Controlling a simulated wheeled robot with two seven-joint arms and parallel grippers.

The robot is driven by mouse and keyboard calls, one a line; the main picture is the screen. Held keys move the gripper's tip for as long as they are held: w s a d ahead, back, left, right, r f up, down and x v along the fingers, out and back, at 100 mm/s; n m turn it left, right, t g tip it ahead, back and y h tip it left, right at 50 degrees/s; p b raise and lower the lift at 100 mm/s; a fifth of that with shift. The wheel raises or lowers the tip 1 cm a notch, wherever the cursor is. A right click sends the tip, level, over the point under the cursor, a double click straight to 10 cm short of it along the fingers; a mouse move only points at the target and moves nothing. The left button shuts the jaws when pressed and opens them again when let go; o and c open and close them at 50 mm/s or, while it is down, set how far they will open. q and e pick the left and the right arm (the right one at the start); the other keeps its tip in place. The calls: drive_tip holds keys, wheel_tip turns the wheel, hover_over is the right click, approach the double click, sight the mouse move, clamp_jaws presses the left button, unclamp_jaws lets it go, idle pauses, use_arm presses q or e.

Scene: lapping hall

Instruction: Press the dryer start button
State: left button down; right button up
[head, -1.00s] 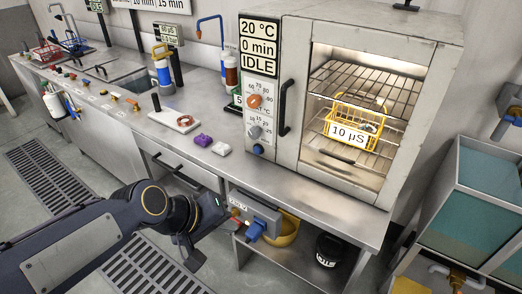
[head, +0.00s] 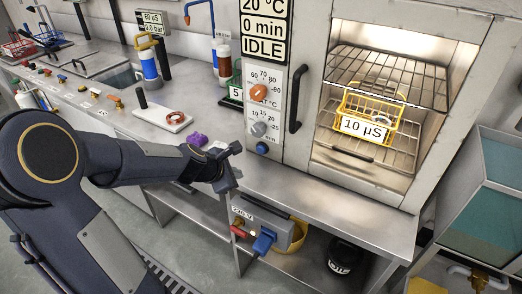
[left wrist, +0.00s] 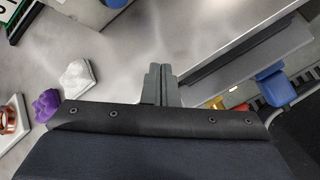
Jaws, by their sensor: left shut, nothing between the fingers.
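The dryer (head: 395,25) stands on the bench at the right, with a display (head: 264,30) reading 20 °C, 0 min, IDLE. Its control panel carries an orange-red knob (head: 258,92), a grey knob (head: 259,129) and, at the bottom, a round blue button (head: 262,148). A yellow basket (head: 367,127) tagged 10 µS sits on the rack inside. My left gripper (head: 236,150) is shut and empty, in front of the panel and left of the button, apart from it in the picture. The left wrist view shows its closed fingers (left wrist: 158,83) over the bench; the button is not visible there.
A purple lump (head: 197,139) and a white one (left wrist: 77,78) lie on the bench beside the gripper. A white board (head: 162,119) with a reddish ring is further left. The dryer's black handle (head: 296,98) stands out. Below the bench is a socket box (head: 268,222) with a blue plug (head: 264,241).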

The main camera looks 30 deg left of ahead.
sight(261, 149)
use_arm(q)
drive_tip(key=shift+w+d+r+p, duration=0.1)
drive_tip(key=shift+w+r+p, duration=0.05)
drive_tip(key=shift+w+p, duration=0.3)
drive_tip(key=w+p, duration=0.1)
drive_tip(key=w, duration=0.2)
drive_tip(key=w+p, duration=0.2)
drive_tip(key=shift+w+d, duration=0.2)
drive_tip(key=shift+w, duration=0.2)
drive_tip(key=shift+w+p, duration=0.4)
drive_tip(key=shift+w, duration=0.65)
idle(0.8)
drive_tip(key=shift+w+d, duration=0.1)
drive_tip(key=shift+w, duration=0.3)
